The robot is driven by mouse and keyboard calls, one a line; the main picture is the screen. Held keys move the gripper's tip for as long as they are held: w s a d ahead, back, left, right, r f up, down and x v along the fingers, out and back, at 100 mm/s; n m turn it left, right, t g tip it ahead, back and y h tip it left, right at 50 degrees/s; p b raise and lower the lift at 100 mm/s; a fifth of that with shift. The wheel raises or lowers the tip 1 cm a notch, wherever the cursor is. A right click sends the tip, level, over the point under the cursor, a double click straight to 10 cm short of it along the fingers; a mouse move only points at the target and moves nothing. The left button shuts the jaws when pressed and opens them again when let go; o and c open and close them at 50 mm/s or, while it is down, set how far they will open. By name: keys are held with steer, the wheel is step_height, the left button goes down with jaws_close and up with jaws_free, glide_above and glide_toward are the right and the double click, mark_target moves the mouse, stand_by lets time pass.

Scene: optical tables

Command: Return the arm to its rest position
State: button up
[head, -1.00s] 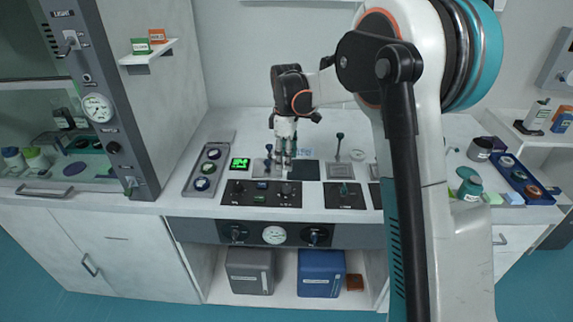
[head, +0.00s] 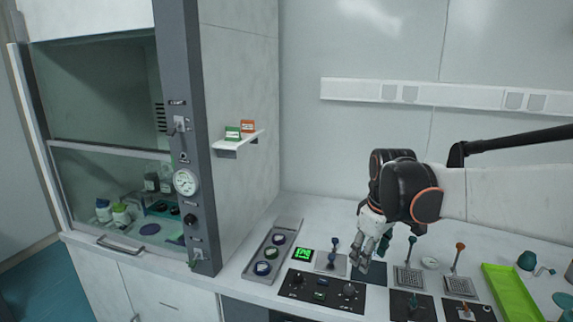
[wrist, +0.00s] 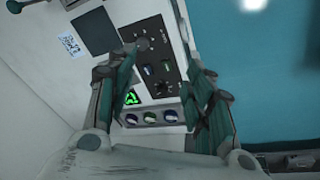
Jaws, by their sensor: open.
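My gripper (head: 368,247) is above the bench in the head view, over the area of a dark square pad (head: 372,272) and beside a blue-knobbed lever (head: 333,252). In the wrist view my gripper (wrist: 165,105) shows two dark green fingers spread apart with nothing between them. Beyond the fingers are a black control panel (wrist: 152,55), a lit green display (wrist: 131,97) and a grey tray with round pieces (wrist: 151,117). My arm reaches in from the right of the head view.
The fume hood (head: 183,130) stands at the left with its gauge post. A small wall shelf (head: 238,143) holds a green and an orange box. Levers (head: 410,262) and a lime green tray (head: 512,292) are to the right on the bench.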

steer(key=s+f+m+t, duration=0.1)
steer(key=s+m+t, duration=0.3)
steer(key=s, duration=1.8)
steer(key=m, duration=0.3)
steer(key=shift+m+t, duration=0.3)
steer(key=shift+m, duration=0.1)
